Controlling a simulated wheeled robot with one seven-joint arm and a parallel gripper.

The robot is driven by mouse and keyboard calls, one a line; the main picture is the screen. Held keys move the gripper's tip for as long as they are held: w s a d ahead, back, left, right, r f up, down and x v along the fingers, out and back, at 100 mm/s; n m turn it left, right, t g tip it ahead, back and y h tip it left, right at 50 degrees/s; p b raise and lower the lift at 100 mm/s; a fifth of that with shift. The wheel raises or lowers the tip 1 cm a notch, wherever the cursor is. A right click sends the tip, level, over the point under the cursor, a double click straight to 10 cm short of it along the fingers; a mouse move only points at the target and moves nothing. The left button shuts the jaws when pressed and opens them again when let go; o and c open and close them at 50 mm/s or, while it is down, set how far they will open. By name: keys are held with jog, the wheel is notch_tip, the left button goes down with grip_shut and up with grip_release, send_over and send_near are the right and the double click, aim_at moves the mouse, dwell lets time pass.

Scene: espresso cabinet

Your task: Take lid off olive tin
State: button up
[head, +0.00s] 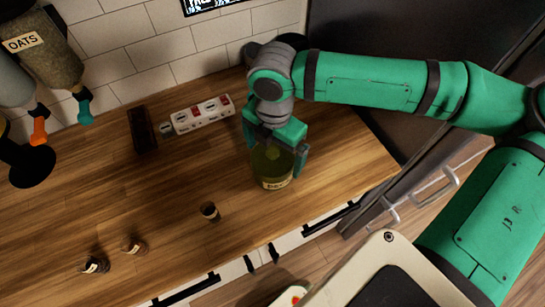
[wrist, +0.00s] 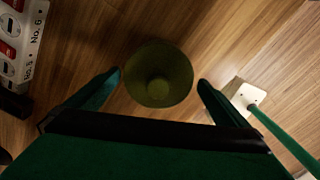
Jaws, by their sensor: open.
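The olive tin (head: 275,182) stands upright on the wooden counter, with a pale label on its front. Its round olive lid (head: 266,160) with a central knob is on top, and the lid also shows from above in the wrist view (wrist: 158,76). My gripper (head: 274,151) is over the tin, pointing down, with its fingers on either side of the lid. In the wrist view my gripper (wrist: 161,82) is open, with a gap between each fingertip and the lid. The gripper hides part of the lid in the head view.
A white power strip (head: 202,115) and a dark block (head: 142,130) lie near the tiled wall. Several small dark jars, one of them near the middle (head: 210,212), stand on the counter. Dispensers hang at left (head: 45,50). The counter's front edge is close to the tin.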

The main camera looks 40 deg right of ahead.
jog(key=shift+a+f, duration=0.1)
jog(key=shift+c, duration=0.6)
jog(key=c, duration=0.8)
jog(key=shift+w, duration=0.1)
